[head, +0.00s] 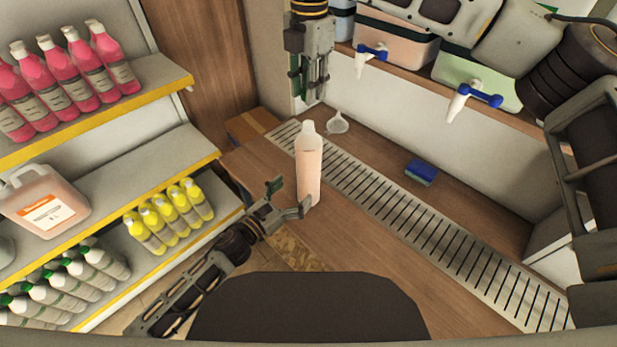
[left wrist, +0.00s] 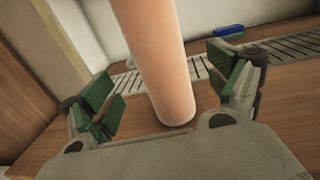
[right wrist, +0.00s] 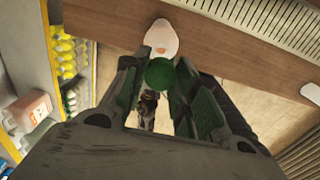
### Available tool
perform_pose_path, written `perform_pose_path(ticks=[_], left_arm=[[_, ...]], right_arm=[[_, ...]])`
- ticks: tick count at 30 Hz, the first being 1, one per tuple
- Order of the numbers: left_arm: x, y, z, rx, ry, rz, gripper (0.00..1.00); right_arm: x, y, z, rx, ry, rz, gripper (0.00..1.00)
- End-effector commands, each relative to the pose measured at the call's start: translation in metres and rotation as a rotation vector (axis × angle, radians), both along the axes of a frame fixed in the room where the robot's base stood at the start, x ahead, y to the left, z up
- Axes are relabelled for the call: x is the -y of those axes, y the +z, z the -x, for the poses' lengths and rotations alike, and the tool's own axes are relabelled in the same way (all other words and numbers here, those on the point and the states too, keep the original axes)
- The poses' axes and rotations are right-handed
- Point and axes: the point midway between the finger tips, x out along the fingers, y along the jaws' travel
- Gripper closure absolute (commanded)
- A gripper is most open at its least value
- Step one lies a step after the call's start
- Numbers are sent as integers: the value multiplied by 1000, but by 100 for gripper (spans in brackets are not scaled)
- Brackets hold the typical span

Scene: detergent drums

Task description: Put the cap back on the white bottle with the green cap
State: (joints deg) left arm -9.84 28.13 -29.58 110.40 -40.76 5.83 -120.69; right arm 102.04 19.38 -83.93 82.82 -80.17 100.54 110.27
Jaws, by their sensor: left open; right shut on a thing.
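The uncapped bottle (head: 309,172), white at the top with a pinkish body, stands upright on the wooden counter. It also shows in the left wrist view (left wrist: 160,70), and from above in the right wrist view (right wrist: 161,36). My left gripper (head: 290,198) is open low beside the bottle; in its wrist view the fingers appear on either side, with gaps. My right gripper (head: 309,98) points down above and behind the bottle in the head view. It is shut on the green cap (right wrist: 160,73), which is apart from the bottle.
A slotted metal drain strip (head: 400,211) runs behind the bottle. A small clear funnel (head: 337,123) and a blue sponge (head: 421,172) lie on the counter. Tapped drums (head: 397,45) stand on a ledge at the back. Shelves of bottles (head: 110,155) stand at left.

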Motion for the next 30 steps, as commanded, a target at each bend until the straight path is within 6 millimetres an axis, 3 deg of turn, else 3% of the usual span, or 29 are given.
perform_pose_path(ticks=[30], left_arm=[[42,0,-50,0,0,0,10]], right_arm=[[0,0,0,0,0,0,80]])
